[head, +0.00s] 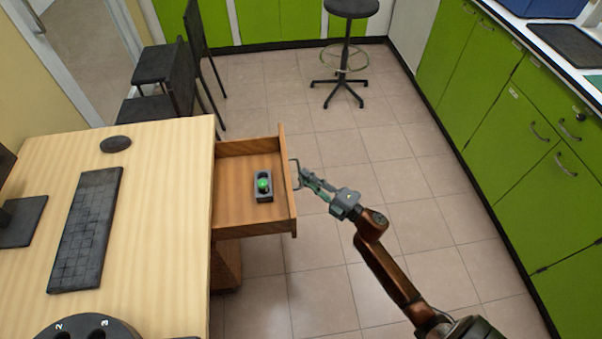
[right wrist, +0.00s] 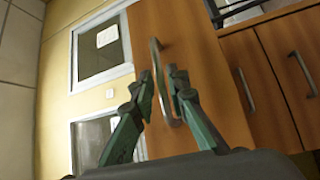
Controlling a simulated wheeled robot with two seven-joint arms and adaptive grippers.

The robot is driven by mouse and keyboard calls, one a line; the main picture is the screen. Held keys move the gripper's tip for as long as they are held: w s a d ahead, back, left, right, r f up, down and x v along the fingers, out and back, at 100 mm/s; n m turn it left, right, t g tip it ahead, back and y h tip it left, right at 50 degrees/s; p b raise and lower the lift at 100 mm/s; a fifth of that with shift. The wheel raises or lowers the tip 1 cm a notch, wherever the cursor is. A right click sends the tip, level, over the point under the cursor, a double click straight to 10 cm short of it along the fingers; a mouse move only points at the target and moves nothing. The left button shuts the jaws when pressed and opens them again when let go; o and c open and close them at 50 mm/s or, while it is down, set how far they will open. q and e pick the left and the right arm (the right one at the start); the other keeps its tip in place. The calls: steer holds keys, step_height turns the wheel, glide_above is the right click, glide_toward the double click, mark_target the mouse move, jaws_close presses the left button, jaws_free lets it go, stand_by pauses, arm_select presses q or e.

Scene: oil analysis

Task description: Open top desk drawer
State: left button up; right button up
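The top desk drawer (head: 250,217) is brown wood and stands pulled out from the right side of the desk (head: 160,190). Inside lies a small dark holder with a green round object (head: 264,184). The drawer's metal handle (head: 296,174) is on its front face. My right gripper (head: 304,180) is at this handle, outside the drawer. In the right wrist view the handle (right wrist: 158,62) runs between the two fingers of the right gripper (right wrist: 163,82), which are apart; contact is unclear. My left gripper is not in view.
A keyboard (head: 86,230), a mouse (head: 115,144) and a dark numbered round holder (head: 85,328) are on the desk. Dark chairs (head: 165,90) stand behind it, a stool (head: 346,50) further back. Green cabinets (head: 520,140) line the right. The floor between is clear.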

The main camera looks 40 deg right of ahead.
steer(key=v, duration=0.9)
